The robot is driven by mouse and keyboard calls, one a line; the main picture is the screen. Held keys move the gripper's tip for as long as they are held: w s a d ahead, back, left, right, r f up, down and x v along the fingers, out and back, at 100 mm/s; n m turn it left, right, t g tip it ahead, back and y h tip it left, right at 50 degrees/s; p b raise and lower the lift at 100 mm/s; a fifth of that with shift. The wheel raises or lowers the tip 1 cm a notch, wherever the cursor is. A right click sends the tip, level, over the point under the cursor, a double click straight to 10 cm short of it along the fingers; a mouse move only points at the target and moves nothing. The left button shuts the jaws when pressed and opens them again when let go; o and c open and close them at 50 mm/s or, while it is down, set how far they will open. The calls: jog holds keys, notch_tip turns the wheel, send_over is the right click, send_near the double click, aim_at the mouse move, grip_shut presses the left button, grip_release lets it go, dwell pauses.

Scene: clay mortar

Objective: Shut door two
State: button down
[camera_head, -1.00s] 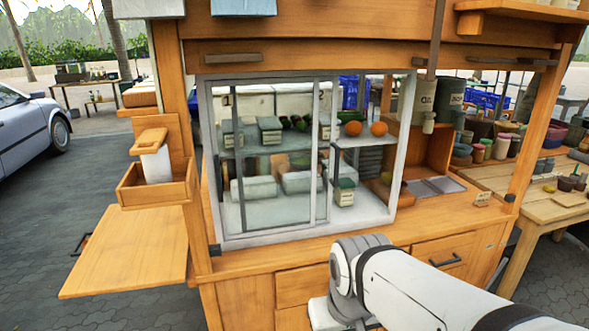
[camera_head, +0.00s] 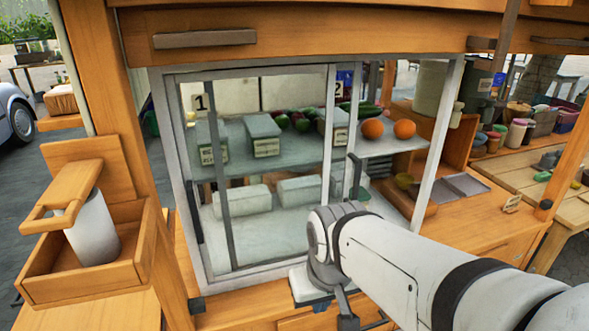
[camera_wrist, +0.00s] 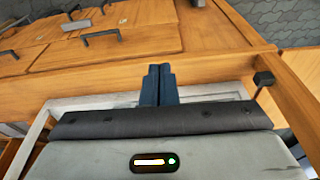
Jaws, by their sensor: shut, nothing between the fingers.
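A display case with a pale metal frame (camera_head: 447,125) stands on the wooden counter. Door two, marked with a "2" label (camera_head: 338,88), is a glass sliding panel with a grey frame. It stands to the left, overlapping door one, marked "1" (camera_head: 200,103). The right part of the case is open. A dark upright handle (camera_head: 352,176) shows near the middle frame bars. My gripper (camera_wrist: 158,70) is shut and empty, pointing at the wooden counter front in the wrist view. In the head view it is low, in front of the case, mostly hidden by my arm.
Oranges (camera_head: 388,129), dark produce and small boxes (camera_head: 262,135) sit on the case's shelves. A wooden box with a white canister (camera_head: 93,235) juts out at the left. Drawers with dark handles (camera_wrist: 101,36) are below the counter. A work table stands at the right.

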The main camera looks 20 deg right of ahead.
jog(key=shift+s+a, duration=0.1)
jog(key=w+d+r+t+h, duration=0.1)
jog(key=w+d+r+h, duration=0.15)
jog(key=w+r, duration=0.5)
jog(key=w+d+r+t+h, duration=0.1)
jog(key=w+d+r+h, duration=0.15)
jog(key=w+r, duration=0.55)
jog(key=shift+m+h, duration=0.3)
jog(key=shift+m, duration=0.1)
jog(key=shift+d+r+p+x, duration=0.25)
jog(key=shift+d+p+x, duration=0.15)
jog(key=shift+x, duration=1.65)
jog(key=shift+d+r+p+x, duration=0.2)
jog(key=shift+d+p+x, duration=0.15)
jog(key=shift+x, duration=1.7)
jog(key=shift+d+r+p+x, duration=0.25)
jog(key=shift+d+p+x, duration=0.15)
jog(key=shift+x, duration=1.65)
jog(key=shift+w+d, duration=0.1)
jog(key=shift+w, duration=0.05)
